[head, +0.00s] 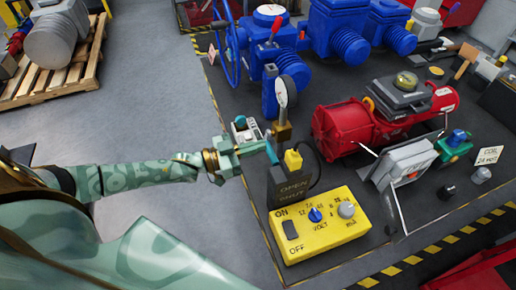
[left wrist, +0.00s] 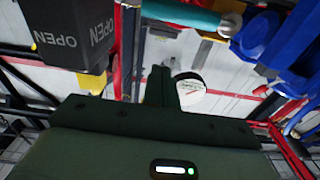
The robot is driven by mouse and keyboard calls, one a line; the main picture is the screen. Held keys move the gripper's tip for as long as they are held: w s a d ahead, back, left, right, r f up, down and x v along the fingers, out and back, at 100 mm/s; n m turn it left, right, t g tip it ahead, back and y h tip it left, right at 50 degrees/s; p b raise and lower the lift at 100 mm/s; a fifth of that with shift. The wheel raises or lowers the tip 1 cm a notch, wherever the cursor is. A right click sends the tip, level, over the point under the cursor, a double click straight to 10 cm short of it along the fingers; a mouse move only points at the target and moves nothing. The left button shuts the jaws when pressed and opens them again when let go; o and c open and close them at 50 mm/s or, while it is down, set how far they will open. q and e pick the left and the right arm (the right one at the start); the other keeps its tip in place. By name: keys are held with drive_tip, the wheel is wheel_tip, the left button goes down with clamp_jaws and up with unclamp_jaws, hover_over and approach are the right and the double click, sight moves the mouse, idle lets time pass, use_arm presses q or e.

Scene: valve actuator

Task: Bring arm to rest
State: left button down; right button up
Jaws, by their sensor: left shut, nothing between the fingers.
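My left arm comes in from the left in the head view, stretched out to the middle of the scene. Its gripper (head: 252,147) is shut and empty, beside a teal handle (head: 271,153) near the black box (head: 292,187) marked OPEN and SHUT. I cannot tell whether the gripper touches the handle. In the left wrist view the shut dark fingers (left wrist: 160,84) point up the picture. The teal handle (left wrist: 180,14) shows above them and the black box (left wrist: 72,35) at upper left. My right gripper is not in view.
A yellow control box (head: 320,225) with knobs stands in front of the black box. A pressure gauge (head: 286,91) rises behind the gripper. Blue valve bodies (head: 340,35) and a red actuator (head: 345,128) stand behind and right. Grey floor (head: 150,75) is clear at left.

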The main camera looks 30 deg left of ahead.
use_arm(q)
drive_tip(key=v, duration=0.9)
drive_tip(key=s+a+f+g+y+b, duration=0.1)
drive_tip(key=a+f+g+y, duration=0.1)
drive_tip(key=a+f+y, duration=0.6)
drive_tip(key=s+a+f+g+y+b, duration=0.15)
drive_tip(key=a+f, duration=0.25)
drive_tip(key=f, duration=0.9)
drive_tip(key=s+a+f+n+g+y, duration=0.2)
drive_tip(key=s+f+g+y, duration=0.15)
drive_tip(key=s+f, duration=0.7)
drive_tip(key=s+d+f+n+g+b, duration=0.1)
drive_tip(key=s+d+f+g, duration=0.1)
drive_tip(key=s+d+f, duration=0.4)
drive_tip(key=s+d+f+n+g+b, duration=0.1)
drive_tip(key=s+d+f+g, duration=0.1)
drive_tip(key=s+f, duration=0.6)
drive_tip(key=s+d+f+n+g+b, duration=0.1)
drive_tip(key=s+d+f, duration=0.1)
drive_tip(key=s+d, duration=0.7)
drive_tip(key=shift+d+f+g+h, duration=0.3)
drive_tip(key=shift+d+g, duration=0.1)
drive_tip(key=shift+d, duration=0.7)
